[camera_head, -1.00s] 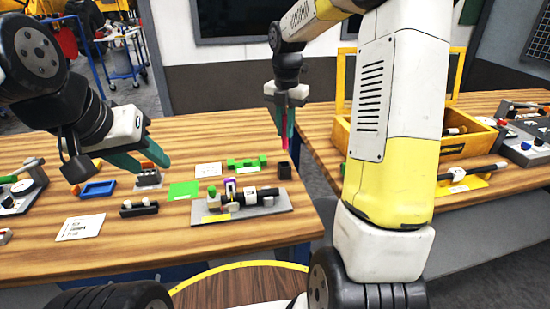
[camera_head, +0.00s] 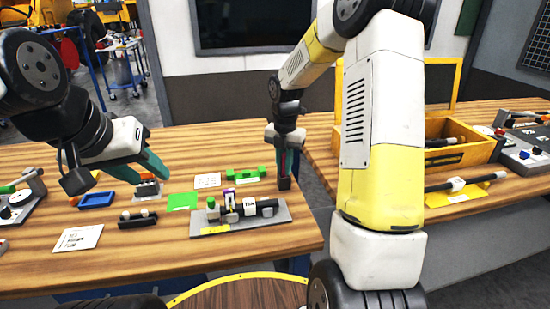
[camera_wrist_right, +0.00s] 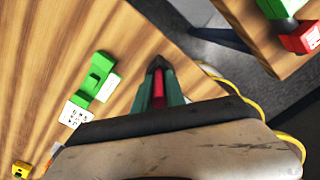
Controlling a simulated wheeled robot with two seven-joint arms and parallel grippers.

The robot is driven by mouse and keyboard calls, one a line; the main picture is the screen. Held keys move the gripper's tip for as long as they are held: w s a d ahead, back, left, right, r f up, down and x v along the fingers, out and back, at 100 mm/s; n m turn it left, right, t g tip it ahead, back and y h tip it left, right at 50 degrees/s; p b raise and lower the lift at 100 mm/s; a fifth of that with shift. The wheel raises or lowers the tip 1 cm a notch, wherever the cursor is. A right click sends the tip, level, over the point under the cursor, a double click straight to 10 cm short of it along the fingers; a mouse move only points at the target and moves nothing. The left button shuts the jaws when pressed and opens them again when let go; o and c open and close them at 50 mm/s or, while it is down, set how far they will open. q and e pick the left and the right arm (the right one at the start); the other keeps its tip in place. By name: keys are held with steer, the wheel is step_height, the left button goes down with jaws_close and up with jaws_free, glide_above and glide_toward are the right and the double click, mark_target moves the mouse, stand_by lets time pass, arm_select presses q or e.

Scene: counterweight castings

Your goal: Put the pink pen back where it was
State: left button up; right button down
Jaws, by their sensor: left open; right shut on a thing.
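The pink pen (camera_wrist_right: 158,88) shows between the green fingers of my right gripper (camera_wrist_right: 160,90) in the right wrist view. Its far end meets the small dark holder (camera_wrist_right: 157,65); I cannot tell how deep it is inside. In the head view my right gripper (camera_head: 285,165) points down right above the dark holder (camera_head: 284,184), near the table's right edge, and its fingers mostly hide the pen. My left gripper (camera_head: 146,169) is open and empty above the left part of the table.
A green block piece (camera_head: 245,174) and a white card (camera_head: 207,180) lie left of the holder. A grey plate (camera_head: 282,216) with a dark cylinder assembly lies in front. A gap separates this table from the right one, which bears a yellow box (camera_head: 465,153).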

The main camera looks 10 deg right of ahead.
steer(key=c, duration=1.4)
jaws_free()
step_height(320, 180, up, 12)
steer(key=shift+f, duration=0.1)
steer(key=shift+s+a+r+m+t+y, duration=0.35)
steer(key=shift+s+r+m+t, duration=0.75)
steer(key=shift+s+m, duration=3.3)
steer(key=shift+s+a+r+m+t+y, duration=0.4)
steer(key=shift+s+r+m+t, duration=0.7)
steer(key=shift+s+m, duration=3.25)
steer(key=shift+s+a+r+m+t+y, duration=0.35)
steer(key=shift+s+r+m+t, duration=0.75)
steer(key=shift+s+m, duration=3.3)
steer(key=shift+w+r+m, duration=0.15)
steer(key=shift+w+m, duration=0.8)
steer(key=shift+w, duration=0.05)
